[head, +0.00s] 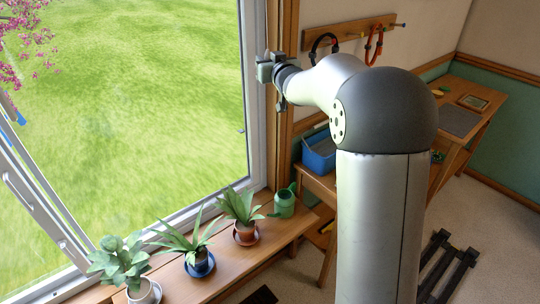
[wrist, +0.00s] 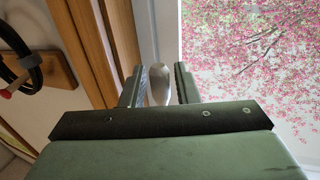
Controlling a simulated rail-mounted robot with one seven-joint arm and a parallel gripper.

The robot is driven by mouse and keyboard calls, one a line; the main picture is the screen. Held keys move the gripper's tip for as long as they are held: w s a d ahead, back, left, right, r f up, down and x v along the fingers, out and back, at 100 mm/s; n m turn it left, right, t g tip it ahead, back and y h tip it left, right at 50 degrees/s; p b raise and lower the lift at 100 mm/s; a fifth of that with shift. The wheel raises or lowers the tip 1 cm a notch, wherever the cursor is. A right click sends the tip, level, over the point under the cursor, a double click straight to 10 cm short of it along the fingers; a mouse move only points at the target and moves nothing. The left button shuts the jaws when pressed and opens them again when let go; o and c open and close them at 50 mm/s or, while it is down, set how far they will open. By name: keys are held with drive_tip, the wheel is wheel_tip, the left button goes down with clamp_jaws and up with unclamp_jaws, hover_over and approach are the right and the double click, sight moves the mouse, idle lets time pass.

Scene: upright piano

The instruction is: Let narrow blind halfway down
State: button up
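The narrow blind itself does not show in either view. My gripper (head: 268,67) is up at the right side of the window frame in the head view. In the wrist view my gripper (wrist: 160,88) has its two fingers apart. A smooth pale grey, rounded piece (wrist: 159,86), possibly a cord pull, shows between them. Narrow gaps seem to show on both sides of it, and I cannot tell whether either finger touches it. No cord can be made out.
Potted plants (head: 198,262) and a green watering can (head: 285,203) stand on the sill below. A peg rail (head: 350,33) with hanging loops is on the wall to the right. A blue bin (head: 319,155) sits behind my arm. An open window sash (head: 35,195) is at left.

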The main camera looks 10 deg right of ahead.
drive_tip(key=shift+o, duration=1)
drive_tip(key=shift+s+d+b, duration=0.2)
drive_tip(key=shift+s+b, duration=0.2)
drive_tip(key=shift+s, duration=0.85)
drive_tip(key=shift+s+d+b, duration=0.2)
drive_tip(key=shift+s+b, duration=0.15)
drive_tip(key=shift+s, duration=0.85)
